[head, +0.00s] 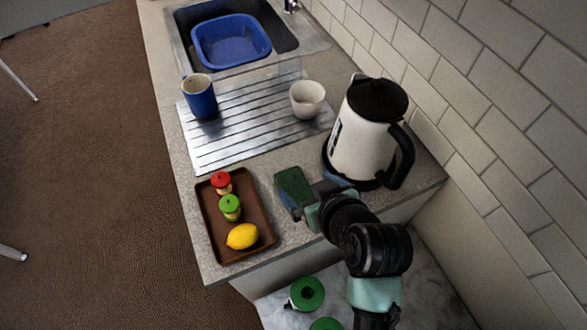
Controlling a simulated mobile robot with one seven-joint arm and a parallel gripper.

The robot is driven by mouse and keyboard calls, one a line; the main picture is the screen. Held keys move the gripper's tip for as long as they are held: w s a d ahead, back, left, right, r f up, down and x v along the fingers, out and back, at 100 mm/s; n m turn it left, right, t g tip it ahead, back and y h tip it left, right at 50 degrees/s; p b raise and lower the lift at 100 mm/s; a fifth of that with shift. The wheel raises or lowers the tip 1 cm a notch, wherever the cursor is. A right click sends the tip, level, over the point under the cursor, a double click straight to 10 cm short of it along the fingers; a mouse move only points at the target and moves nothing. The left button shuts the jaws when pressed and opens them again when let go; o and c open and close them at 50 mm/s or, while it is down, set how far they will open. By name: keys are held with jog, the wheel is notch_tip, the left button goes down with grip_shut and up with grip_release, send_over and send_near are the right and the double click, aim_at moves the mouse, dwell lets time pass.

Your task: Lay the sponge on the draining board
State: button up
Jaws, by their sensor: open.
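The sponge (292,183) is a dark green block on the speckled counter, between the brown tray and the kettle. My gripper (308,200) is at the sponge's near right side, with its jaws open. The fingers partly cover the sponge there, and I cannot tell whether they touch it. The draining board (222,151) is a ribbed metal surface beyond the sponge, beside the sink. A blue mug (200,98) stands on its left part and a white cup (307,100) on its right part. Its near middle is bare.
A white and black kettle (358,135) stands close to the right of my gripper, by the tiled wall. A brown tray (209,223) on the left holds a red-topped jar, a green-topped jar and a lemon (242,236). A blue basin (231,41) sits in the sink.

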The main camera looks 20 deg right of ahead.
aim_at(293, 184)
jog(key=shift+g, duration=0.3)
jog(key=x, duration=0.4)
jog(key=s+f+x, duration=0.1)
jog(key=x, duration=0.2)
jog(key=shift+d+f+p, duration=0.1)
jog(key=shift+f+p, duration=0.05)
jog(key=shift+p, duration=0.15)
jog(key=shift+s+f+p+x, duration=0.1)
jog(key=shift+p+x, duration=0.15)
jog(key=shift+x, duration=1.1)
jog(key=shift+s+f+p+x, duration=0.15)
jog(key=shift+p+x, duration=0.1)
jog(key=shift+x, duration=1.1)
jog(key=shift+c, duration=0.2)
jog(key=c, duration=1.2)
